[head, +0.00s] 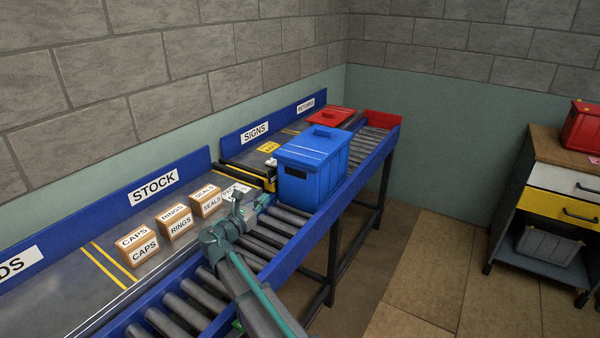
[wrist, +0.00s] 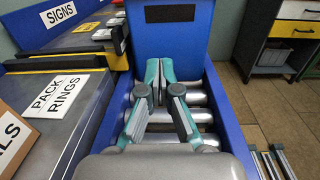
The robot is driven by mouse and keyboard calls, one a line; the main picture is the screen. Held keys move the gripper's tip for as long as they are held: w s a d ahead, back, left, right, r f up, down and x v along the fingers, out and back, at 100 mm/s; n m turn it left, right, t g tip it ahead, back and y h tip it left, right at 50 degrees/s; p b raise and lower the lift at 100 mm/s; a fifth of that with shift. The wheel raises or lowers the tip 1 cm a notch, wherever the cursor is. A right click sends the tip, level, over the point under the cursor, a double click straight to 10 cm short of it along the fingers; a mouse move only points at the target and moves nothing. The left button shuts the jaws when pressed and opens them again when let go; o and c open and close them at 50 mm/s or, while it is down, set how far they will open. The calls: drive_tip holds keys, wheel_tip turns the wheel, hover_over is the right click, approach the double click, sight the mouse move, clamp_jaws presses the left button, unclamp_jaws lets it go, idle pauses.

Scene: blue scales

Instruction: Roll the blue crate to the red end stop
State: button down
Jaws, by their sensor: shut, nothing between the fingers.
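The blue crate (head: 312,168), closed with a blue lid, stands upright on the roller conveyor (head: 262,240). The red end stop (head: 382,118) is at the far end of the conveyor, with a stretch of bare rollers between it and the crate. My gripper (head: 250,206) is low over the rollers on the near side of the crate. In the wrist view the shut, empty gripper (wrist: 160,88) points at the crate's near face (wrist: 172,45). I cannot tell whether the fingertips touch it.
Blue side rails (head: 330,212) border the rollers. On the bench to the left stand several small labelled boxes (head: 175,220) and a yellow-edged station under the SIGNS label (head: 255,132). A red lidded box (head: 330,117) sits beyond. A cart (head: 548,195) stands at the right.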

drive_tip(key=d+h, duration=0.1)
drive_tip(key=p, duration=0.1)
approach(295, 177)
drive_tip(key=x, duration=0.7)
drive_tip(key=shift+w, duration=0.1)
